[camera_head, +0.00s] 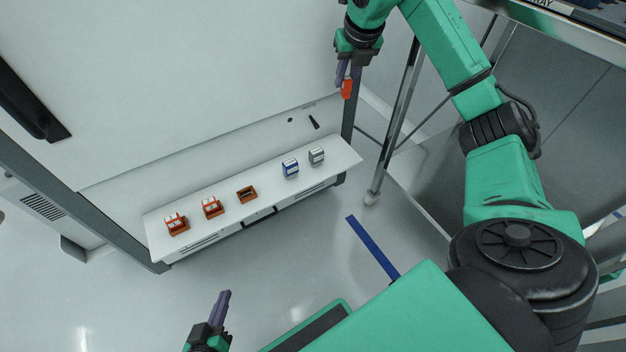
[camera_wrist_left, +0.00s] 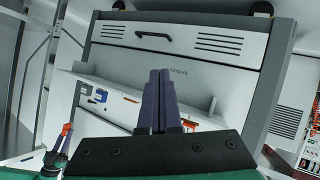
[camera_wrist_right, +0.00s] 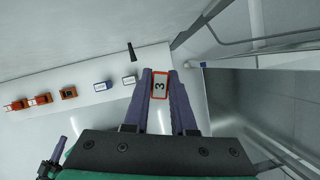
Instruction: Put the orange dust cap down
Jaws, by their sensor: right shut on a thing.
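The orange dust cap (camera_head: 347,89) is held between the fingertips of my right gripper (camera_head: 346,78), in the air near the shelf's far right end.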

